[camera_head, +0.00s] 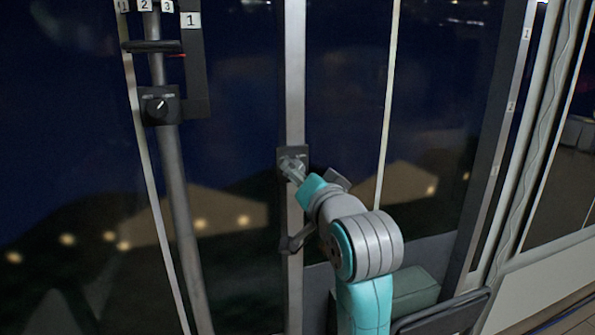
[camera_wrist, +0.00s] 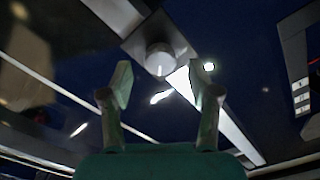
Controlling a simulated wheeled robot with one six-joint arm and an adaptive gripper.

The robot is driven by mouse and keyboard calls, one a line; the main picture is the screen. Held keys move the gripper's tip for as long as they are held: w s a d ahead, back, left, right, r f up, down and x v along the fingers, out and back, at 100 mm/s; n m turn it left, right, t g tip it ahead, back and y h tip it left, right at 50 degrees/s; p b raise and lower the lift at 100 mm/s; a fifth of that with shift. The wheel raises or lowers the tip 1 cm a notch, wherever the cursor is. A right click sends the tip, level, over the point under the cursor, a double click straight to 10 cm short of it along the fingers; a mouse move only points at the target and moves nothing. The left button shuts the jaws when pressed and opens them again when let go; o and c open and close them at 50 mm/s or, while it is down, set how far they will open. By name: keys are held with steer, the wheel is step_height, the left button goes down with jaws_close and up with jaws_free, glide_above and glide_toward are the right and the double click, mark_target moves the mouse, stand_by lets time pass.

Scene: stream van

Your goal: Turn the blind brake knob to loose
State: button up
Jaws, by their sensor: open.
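A round, pale grey knob (camera_wrist: 160,59) with a light pointer line sits on a square dark plate, ahead of my gripper (camera_wrist: 160,78) in the wrist view. The two fingers are open, one to each side below the knob, with a gap to it. In the head view the plate (camera_head: 282,153) is on the middle post and my gripper (camera_head: 291,166) covers most of it. A second, black knob (camera_head: 157,108) with a white pointer is on a plate on the left post. I cannot read a label naming either as the blind brake.
Number tags (camera_head: 190,20) stand at the top left above a dark bar (camera_head: 153,46). A small dark lever (camera_head: 296,240) juts from the middle post below my gripper.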

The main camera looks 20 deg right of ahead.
steer(key=shift+w, duration=1.5)
steer(key=c, duration=1.2)
steer(key=shift+o, duration=0.2)
